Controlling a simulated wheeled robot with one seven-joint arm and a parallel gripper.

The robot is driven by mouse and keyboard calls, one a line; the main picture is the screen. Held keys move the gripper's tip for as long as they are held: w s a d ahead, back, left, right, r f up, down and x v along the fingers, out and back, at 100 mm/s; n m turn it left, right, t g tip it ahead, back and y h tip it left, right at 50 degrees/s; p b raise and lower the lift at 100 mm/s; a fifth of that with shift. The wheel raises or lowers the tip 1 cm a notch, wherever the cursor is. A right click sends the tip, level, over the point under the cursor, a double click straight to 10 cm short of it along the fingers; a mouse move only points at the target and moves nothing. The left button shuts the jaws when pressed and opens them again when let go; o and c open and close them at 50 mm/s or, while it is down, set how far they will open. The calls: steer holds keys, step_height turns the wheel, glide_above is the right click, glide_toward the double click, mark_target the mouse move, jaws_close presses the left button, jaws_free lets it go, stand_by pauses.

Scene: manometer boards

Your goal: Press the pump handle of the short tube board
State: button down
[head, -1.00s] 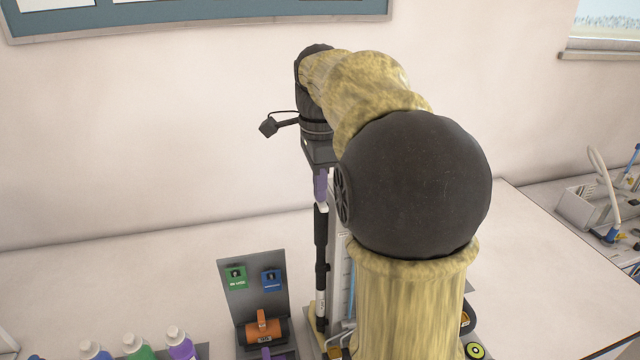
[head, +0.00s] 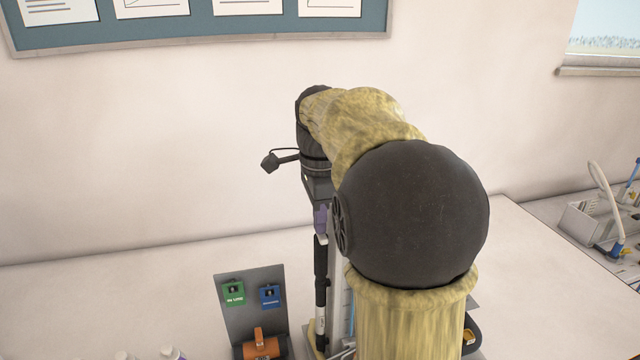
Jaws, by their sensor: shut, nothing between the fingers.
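The tube board (head: 338,262) stands on the bench, mostly hidden behind my arm; only its pale left edge and a strip of blue tube show. An upright black pump (head: 321,278) stands at its left side, with a pale collar (head: 321,240) at its top and a pale lower part. My gripper (head: 321,226), with purple fingers, is shut and points down. Its fingertips are at the top of the pump and seem to touch it. The exact contact and the handle's shape are too small to tell.
A grey panel (head: 222,318) with green and blue locks and an orange part (head: 262,345) stands left of the pump. Bottle caps (head: 170,353) show at the lower left. A grey bin (head: 590,222) is at the right. The bench behind the panel is clear.

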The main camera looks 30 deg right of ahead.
steer(key=shift+r+p, duration=1.95)
steer(key=shift+p, duration=0.05)
step_height(320, 180, up, 10)
steer(key=shift+b, duration=0.4)
stand_by(0.4)
stand_by(0.4)
